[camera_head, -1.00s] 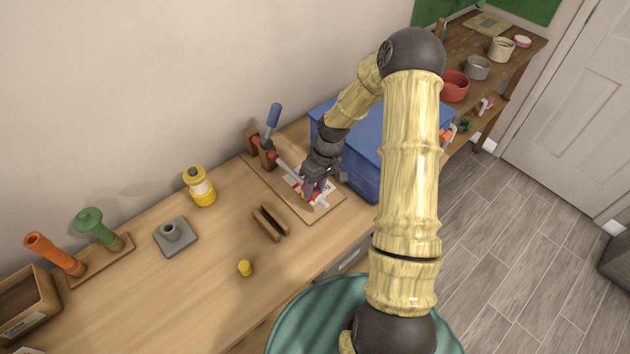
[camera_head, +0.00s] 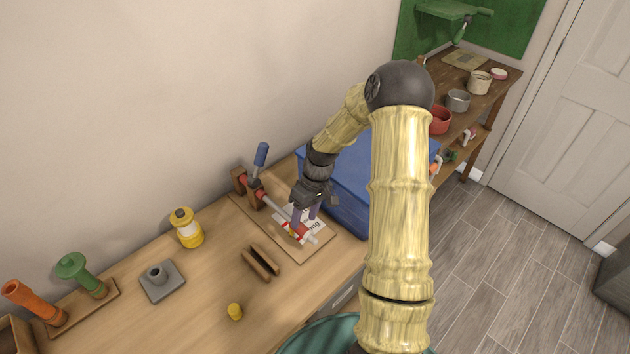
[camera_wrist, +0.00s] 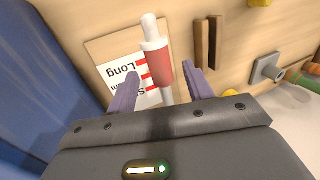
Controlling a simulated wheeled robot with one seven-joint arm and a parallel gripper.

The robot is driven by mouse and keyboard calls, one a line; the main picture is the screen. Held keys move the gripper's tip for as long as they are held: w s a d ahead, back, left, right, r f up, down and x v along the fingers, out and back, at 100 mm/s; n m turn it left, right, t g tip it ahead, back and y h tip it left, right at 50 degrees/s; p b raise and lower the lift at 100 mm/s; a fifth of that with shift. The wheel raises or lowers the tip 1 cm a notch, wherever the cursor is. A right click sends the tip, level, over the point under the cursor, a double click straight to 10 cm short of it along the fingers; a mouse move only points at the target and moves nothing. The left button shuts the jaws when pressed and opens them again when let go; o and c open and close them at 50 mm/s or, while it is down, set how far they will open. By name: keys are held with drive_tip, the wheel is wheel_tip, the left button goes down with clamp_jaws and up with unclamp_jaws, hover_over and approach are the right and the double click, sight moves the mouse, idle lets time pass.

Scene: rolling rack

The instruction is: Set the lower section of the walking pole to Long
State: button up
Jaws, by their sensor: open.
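The walking pole lies over a board, with a brown stand (camera_head: 240,180) at its far end. In the wrist view I see its pale tip (camera_wrist: 150,28), red sleeve (camera_wrist: 159,68) and part of a thin grey shaft. A white label card (camera_wrist: 119,72) beside it reads "Long"; lower words are partly hidden by a finger. Red marks on the card point toward the pole. My gripper (camera_wrist: 160,73) is open, its purple fingers on either side of the red sleeve. In the head view my gripper (camera_head: 304,213) is low over the pole.
A blue box (camera_head: 345,180) stands close to the right of the board. A blue-handled lever (camera_head: 261,154) rises near the stand.

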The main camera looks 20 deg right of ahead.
drive_tip(key=b+v, duration=0.1)
drive_tip(key=v, duration=1.2)
drive_tip(key=shift+w+d+r, duration=0.15)
drive_tip(key=shift+d+r, duration=0.1)
drive_tip(key=shift+r, duration=0.1)
drive_tip(key=s+a+m+t+h, duration=0.1)
drive_tip(key=s+a, duration=0.3)
drive_tip(key=s, duration=0.4)
drive_tip(key=s+a+m+t+h, duration=0.2)
drive_tip(key=s+a, duration=0.3)
drive_tip(key=s, duration=0.4)
drive_tip(key=shift+s+r+m+t, duration=0.25)
drive_tip(key=shift+r+m+t, duration=0.2)
drive_tip(key=shift+m, duration=0.25)
drive_tip(key=shift+c, duration=0.4)
